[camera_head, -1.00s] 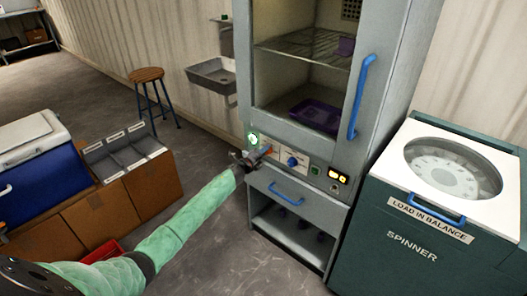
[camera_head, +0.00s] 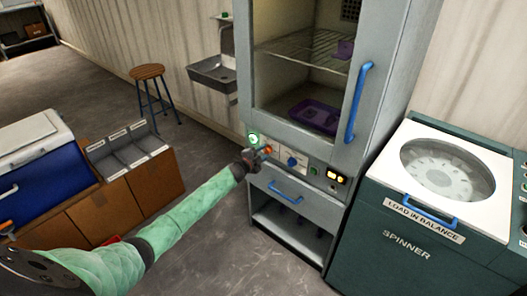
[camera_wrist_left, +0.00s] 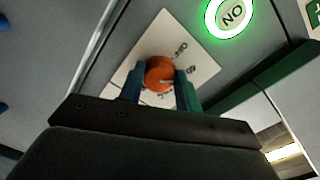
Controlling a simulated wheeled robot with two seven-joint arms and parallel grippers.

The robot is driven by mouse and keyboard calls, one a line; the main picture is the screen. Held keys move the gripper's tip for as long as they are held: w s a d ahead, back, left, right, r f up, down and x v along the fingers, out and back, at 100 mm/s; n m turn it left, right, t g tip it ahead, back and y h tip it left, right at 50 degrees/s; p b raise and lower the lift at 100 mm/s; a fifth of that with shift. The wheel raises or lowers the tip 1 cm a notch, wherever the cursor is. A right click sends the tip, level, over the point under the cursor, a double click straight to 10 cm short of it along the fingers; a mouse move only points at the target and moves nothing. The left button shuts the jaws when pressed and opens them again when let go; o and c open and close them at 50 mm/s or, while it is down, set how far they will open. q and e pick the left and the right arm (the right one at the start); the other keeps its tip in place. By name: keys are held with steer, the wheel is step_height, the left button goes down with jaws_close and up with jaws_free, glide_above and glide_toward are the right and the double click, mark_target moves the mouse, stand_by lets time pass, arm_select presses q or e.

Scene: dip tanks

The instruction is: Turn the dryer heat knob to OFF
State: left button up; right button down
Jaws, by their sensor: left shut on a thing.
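The dryer (camera_head: 237,160) is a tall grey cabinet with a glass door and a control panel below it. An orange knob (camera_wrist_left: 159,74) sits on a white label plate (camera_wrist_left: 205,69) on that panel; it also shows in the head view (camera_head: 267,150). My left gripper (camera_wrist_left: 160,80) is shut on the orange knob, with a finger on each side. In the head view my left gripper (camera_head: 257,156) reaches the panel's left end. My right gripper is not in view.
A blue drawer handle (camera_head: 286,193) is below. The spinner (camera_head: 410,255) stands right; a cooler (camera_head: 45,165) stands left.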

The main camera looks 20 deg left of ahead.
arm_select(q)
steer(key=n, duration=0.2)
steer(key=shift+n+p, duration=0.3)
steer(key=shift+n, duration=0.1)
steer(key=shift+f+n, duration=0.1)
steer(key=shift+n, duration=0.7)
steer(key=n, duration=0.3)
steer(key=shift+f+h, duration=0.1)
steer(key=shift+h, duration=0.2)
steer(key=shift+n, duration=0.7)
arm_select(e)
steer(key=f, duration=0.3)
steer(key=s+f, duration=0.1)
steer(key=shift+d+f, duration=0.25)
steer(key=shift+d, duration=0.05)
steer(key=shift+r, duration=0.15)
arm_select(q)
steer(key=shift+n, duration=0.3)
steer(key=o, duration=1)
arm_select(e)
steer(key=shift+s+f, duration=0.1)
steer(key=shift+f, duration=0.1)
